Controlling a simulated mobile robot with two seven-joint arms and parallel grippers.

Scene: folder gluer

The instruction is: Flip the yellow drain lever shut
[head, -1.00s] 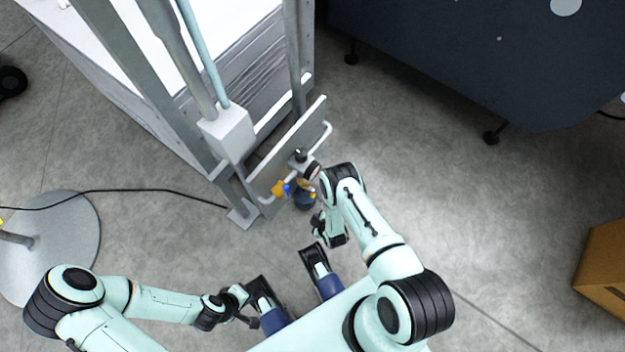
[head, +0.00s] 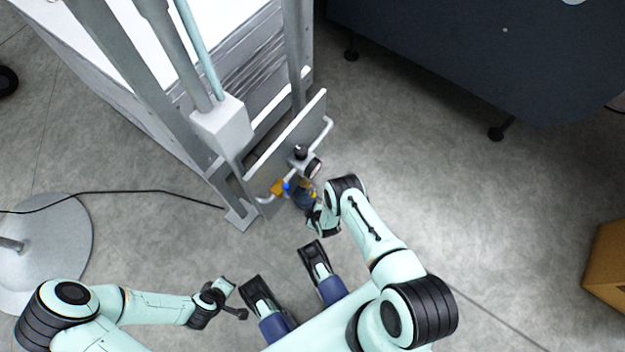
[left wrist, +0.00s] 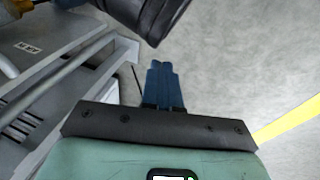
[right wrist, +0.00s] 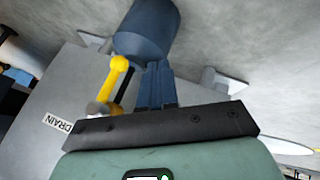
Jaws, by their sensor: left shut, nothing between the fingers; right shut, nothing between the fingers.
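The yellow drain lever (right wrist: 119,66) shows in the right wrist view, with a round knob at its end, beside a DRAIN label (right wrist: 58,123) on the grey panel (right wrist: 75,85). My right gripper (right wrist: 154,68) is shut and empty, just right of the lever in that view; whether they touch I cannot tell.
A black cable (head: 150,190) runs over the floor. A cardboard box (head: 608,265) is at far right. Floor right of the panel is clear.

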